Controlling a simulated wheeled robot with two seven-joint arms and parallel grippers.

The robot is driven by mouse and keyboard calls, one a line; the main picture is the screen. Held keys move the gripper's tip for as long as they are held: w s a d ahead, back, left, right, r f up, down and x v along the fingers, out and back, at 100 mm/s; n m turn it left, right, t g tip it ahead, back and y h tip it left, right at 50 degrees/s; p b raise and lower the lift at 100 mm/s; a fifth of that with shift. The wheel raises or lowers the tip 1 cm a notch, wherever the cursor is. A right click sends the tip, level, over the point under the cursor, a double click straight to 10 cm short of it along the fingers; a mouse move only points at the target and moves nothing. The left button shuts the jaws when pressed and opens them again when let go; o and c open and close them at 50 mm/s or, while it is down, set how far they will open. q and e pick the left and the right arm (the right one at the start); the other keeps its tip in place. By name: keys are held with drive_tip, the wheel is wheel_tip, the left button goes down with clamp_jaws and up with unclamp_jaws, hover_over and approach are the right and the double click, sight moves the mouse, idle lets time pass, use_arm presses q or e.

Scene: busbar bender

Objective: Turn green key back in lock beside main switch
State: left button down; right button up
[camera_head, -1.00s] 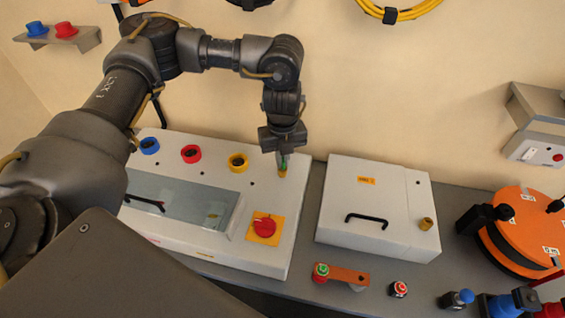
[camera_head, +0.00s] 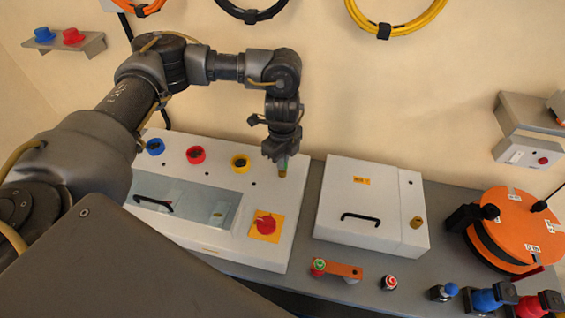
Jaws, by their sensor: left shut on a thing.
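The green key (camera_head: 283,162) stands in a brass lock (camera_head: 282,173) at the back right of the white control cabinet's top. My left gripper (camera_head: 281,160) reaches down from above and is shut on the green key; its fingers hide most of it. The red main switch (camera_head: 265,225) on its yellow plate is nearer the front of the same cabinet (camera_head: 243,258). I cannot tell the key's exact angle. My right gripper is not in view.
Blue (camera_head: 155,146), red (camera_head: 195,155) and yellow (camera_head: 240,163) ringed sockets line the cabinet's back. A white box (camera_head: 362,205) with a black handle stands to the right. An orange reel (camera_head: 508,228) and coloured plugs are farther right.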

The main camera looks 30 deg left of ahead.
use_arm(q)
drive_tip(key=n+p, duration=0.3)
drive_tip(key=shift+r+n+p, duration=0.2)
drive_tip(key=shift+n+p, duration=0.15)
drive_tip(key=shift+n, duration=0.05)
drive_tip(key=shift+f+n, duration=0.2)
drive_tip(key=shift+n, duration=0.2)
drive_tip(key=shift+p, duration=0.3)
drive_tip(key=n+p, duration=0.1)
drive_tip(key=p, duration=0.2)
drive_tip(key=shift+r+n, duration=0.25)
drive_tip(key=shift+n, duration=0.15)
drive_tip(key=c, duration=2)
unclamp_jaws()
drive_tip(key=shift+f+n, duration=0.2)
drive_tip(key=shift+n, duration=0.1)
drive_tip(key=o, duration=0.5)
